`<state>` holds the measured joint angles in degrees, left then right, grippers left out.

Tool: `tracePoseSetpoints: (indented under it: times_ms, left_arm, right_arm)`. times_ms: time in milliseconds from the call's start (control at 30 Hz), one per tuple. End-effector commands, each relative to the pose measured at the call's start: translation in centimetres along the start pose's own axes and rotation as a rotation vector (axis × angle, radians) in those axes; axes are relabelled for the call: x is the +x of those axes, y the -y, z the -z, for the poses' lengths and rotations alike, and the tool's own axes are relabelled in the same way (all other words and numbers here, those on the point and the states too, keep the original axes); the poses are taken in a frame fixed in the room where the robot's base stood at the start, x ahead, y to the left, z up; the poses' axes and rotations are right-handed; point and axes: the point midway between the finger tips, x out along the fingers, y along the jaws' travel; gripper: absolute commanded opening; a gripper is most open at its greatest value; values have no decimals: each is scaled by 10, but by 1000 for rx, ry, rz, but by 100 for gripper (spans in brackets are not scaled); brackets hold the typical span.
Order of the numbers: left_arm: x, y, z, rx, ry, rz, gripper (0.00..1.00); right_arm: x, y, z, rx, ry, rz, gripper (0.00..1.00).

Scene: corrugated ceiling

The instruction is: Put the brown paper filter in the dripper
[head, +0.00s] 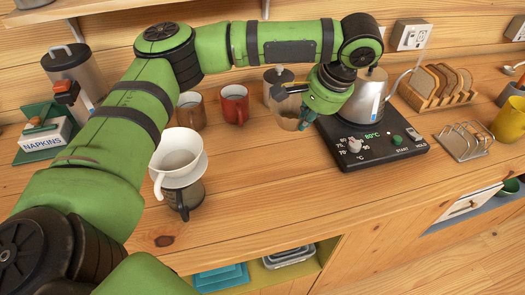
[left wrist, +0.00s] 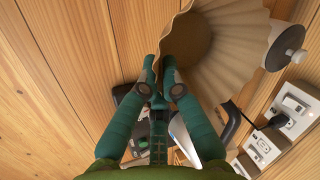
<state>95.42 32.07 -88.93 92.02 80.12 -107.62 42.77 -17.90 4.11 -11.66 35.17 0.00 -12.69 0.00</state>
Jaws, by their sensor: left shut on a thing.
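My left gripper (head: 300,108) is shut on the brown paper filter (head: 285,122) and holds it above the counter, left of the kettle. In the left wrist view, the fingertips (left wrist: 165,82) pinch the edge of the pleated filter (left wrist: 232,40), whose open mouth shows. The white dripper (head: 178,157) sits upright on a dark mug (head: 184,198), left of the gripper and nearer the front edge. The dripper's opening looks empty. The two are well apart. My right gripper is not in view.
A brown mug (head: 190,111) and a red mug (head: 235,104) stand behind the dripper. A lidded canister (head: 277,76) stands behind the gripper. A kettle (head: 362,98) sits on a black base (head: 385,146) at right. The counter between dripper and base is clear.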

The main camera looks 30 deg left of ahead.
Motion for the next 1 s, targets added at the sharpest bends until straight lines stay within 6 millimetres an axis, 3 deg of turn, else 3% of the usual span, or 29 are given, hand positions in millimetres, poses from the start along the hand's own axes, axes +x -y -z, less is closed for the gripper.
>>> tracePoseSetpoints:
  times_ms: [33, 167, 367, 800, 1000]
  left_arm:
    - [14, 2, 9, 18, -7, -2, 0]
    - [16, 15, 20, 62, -21, 2, 0]
    - [42, 10, 22, 79, -23, 5, 0]
    - [96, -10, 22, 77, -24, 5, 0]
    - [106, -14, 22, 77, -27, 4, 0]
  right_arm:
    - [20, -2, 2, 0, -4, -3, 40]
    - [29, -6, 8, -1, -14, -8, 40]
    - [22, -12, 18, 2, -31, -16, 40]
    - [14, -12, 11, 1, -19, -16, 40]
    - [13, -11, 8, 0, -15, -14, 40]
